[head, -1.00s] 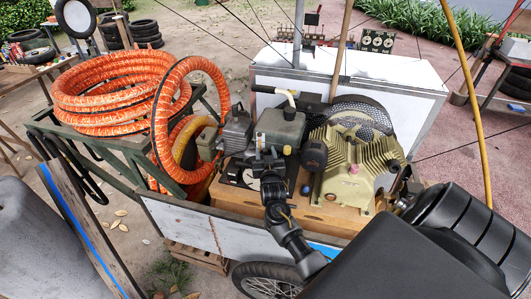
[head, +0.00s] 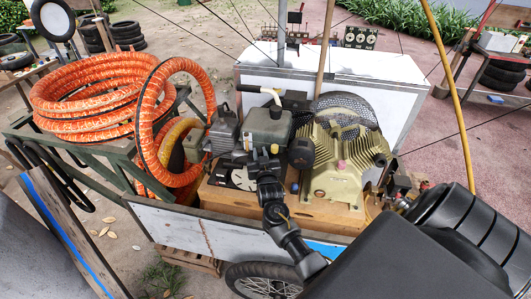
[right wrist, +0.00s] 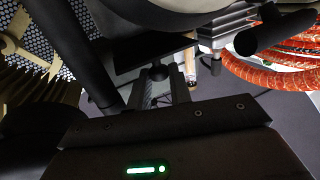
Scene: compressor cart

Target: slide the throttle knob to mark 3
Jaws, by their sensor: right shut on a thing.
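My right gripper (head: 263,160) reaches over the cart's front edge to the front of the compressor. In the right wrist view its two fingers (right wrist: 160,88) are shut on a small dark round knob (right wrist: 158,72), which looks like the throttle knob. In the head view the gripper hides the knob. A dark plate with a white dial face (head: 242,178) lies just left of the gripper. I cannot read any marks or tell which one the knob is at. My left gripper is not in view.
The finned beige compressor block (head: 335,175) and a round dark part (head: 301,153) stand close right of the gripper. A grey engine box (head: 266,125) is behind it. Orange hose coils (head: 90,100) lie at the left. The white cart side panel (head: 195,235) is in front.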

